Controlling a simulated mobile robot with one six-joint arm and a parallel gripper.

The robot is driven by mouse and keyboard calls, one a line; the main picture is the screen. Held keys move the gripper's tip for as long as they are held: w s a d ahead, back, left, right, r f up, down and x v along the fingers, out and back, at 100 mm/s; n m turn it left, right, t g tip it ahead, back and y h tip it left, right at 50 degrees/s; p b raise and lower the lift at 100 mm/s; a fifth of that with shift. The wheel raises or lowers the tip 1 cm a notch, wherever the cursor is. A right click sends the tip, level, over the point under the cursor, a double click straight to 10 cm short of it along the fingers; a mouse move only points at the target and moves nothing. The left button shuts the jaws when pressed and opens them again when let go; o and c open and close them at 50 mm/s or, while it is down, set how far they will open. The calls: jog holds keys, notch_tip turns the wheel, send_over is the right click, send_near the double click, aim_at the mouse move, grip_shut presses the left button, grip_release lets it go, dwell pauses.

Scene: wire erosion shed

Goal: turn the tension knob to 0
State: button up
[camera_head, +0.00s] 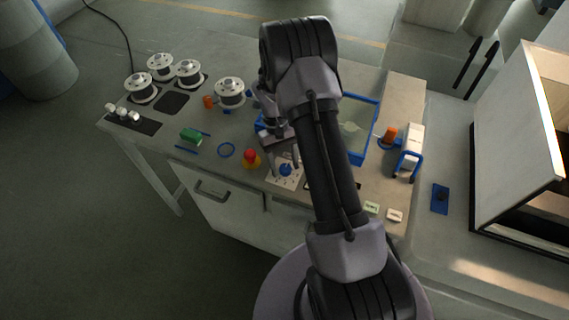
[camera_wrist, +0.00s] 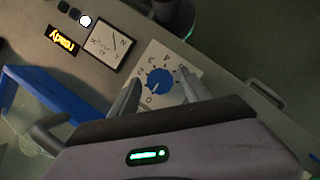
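The tension knob (camera_wrist: 160,81) is a blue round knob on a white dial plate (camera_wrist: 150,60) with numbers printed around it, among them a 0 on the near left side. I cannot tell for certain which number the knob points to. In the head view the knob (camera_head: 285,170) sits on its white plate near the front edge of the bench. My gripper (camera_wrist: 158,93) is open, with one finger to the left of the knob and one to the right. Whether either finger touches it is unclear. In the head view my gripper (camera_head: 281,150) is just behind the knob.
A red button on a yellow base (camera_head: 251,158) stands close left of the knob. A meter (camera_wrist: 109,44) and a lit yellow display (camera_wrist: 61,40) lie beside the dial plate. A blue-edged tray (camera_head: 373,118) is behind right; several white spools (camera_head: 230,92) stand at back left.

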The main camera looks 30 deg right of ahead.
jog(key=p+v, duration=0.3)
jog(key=v, duration=1.4)
jog(key=shift+r, duration=0.15)
jog(key=shift+w, duration=0.1)
